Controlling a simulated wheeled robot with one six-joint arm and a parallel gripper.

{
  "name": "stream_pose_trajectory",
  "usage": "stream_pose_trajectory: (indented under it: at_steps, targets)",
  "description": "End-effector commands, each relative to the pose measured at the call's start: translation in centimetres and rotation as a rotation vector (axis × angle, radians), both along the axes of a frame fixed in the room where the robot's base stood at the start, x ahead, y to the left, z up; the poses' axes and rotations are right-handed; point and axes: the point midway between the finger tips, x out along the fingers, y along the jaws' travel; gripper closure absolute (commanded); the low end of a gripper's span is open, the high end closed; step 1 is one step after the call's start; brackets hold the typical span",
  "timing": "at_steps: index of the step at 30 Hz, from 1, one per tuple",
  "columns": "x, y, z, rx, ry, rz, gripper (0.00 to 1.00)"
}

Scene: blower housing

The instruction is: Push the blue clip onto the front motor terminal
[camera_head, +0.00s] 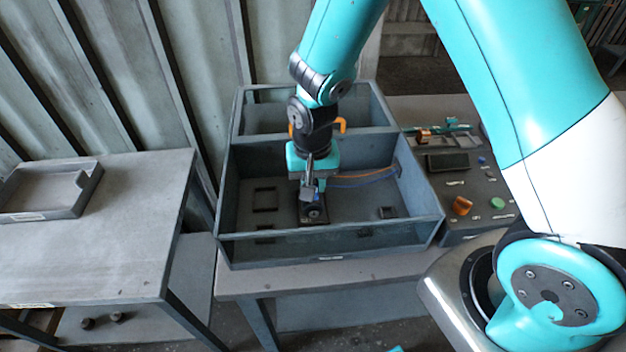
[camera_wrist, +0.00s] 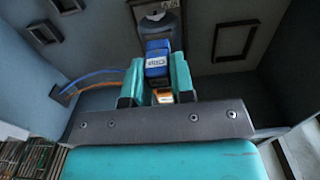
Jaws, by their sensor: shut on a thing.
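My gripper (camera_wrist: 156,88) is inside the grey open-topped housing (camera_head: 333,256), over its floor, and points down at the motor. Its two teal fingers are shut on the blue clip (camera_wrist: 156,64), which shows a white label. An orange part (camera_wrist: 164,97) shows between the fingers behind the clip. The clip's far end is at the dark motor (camera_wrist: 158,24), and in the wrist view they appear to meet. I cannot tell if the clip is seated on the terminal. In the head view the clip (camera_head: 319,186) is a small blue spot above the motor (camera_head: 313,214).
A blue and an orange wire (camera_head: 365,180) run to the housing's right wall. Dark square frames (camera_head: 264,199) are on the housing floor. A dark panel (camera_head: 480,218) with coloured parts lies to the right. A table (camera_head: 95,235) with a shallow tray (camera_head: 48,190) stands left.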

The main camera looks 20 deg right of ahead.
Motion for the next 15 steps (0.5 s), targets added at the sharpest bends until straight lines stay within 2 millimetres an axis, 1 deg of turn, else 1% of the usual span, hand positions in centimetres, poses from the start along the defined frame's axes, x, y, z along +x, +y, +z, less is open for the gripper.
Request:
stream_pose_trajectory:
  at_steps: [14, 15]
  targets:
    - [0.01, 0.01, -1.04, 0.0, 0.0, 0.0, 0.91]
    - [0.02, 0.0, -1.0, 0.0, -0.001, 0.0, 0.73]
